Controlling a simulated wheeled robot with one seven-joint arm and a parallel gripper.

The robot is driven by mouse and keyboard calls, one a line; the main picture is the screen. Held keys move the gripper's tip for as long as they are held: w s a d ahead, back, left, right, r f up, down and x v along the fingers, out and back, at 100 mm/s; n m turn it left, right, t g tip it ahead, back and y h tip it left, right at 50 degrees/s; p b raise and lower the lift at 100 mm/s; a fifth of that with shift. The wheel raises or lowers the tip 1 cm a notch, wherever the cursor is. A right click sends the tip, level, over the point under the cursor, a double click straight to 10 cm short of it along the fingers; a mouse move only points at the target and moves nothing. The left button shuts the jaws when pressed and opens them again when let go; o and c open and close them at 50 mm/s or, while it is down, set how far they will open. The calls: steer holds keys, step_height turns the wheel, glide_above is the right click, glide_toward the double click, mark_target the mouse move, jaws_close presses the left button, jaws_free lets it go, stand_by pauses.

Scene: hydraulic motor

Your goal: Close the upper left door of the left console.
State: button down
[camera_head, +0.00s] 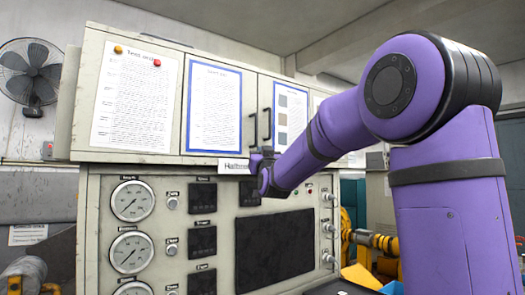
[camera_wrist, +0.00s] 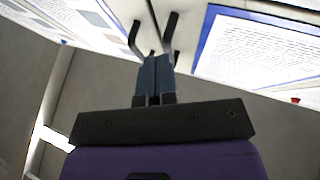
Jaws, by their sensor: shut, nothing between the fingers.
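The left console's upper left door (camera_head: 172,100) is a pale panel bearing a "Test order" sheet and a blue-bordered sheet. It looks about flush with the cabinet front; I cannot tell whether a small gap remains. Its dark handle (camera_head: 253,129) is at its right edge, beside the handle of the neighbouring door (camera_head: 266,124). My gripper (camera_head: 253,163) is at the door's lower right corner, below the handles. In the wrist view, my shut, empty gripper (camera_wrist: 154,62) points at the area by the two handles (camera_wrist: 171,30). Contact with the door cannot be told.
Below the doors is the console's panel with gauges (camera_head: 132,201), knobs and a dark screen (camera_head: 274,247). A small label plate (camera_head: 234,166) is just left of my gripper. A wall fan (camera_head: 32,72) hangs at left. Yellow equipment (camera_head: 365,240) stands behind my arm at right.

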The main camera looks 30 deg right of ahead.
steer(key=d+v, duration=0.1)
steer(key=v, duration=0.9)
steer(key=shift+s, duration=0.45)
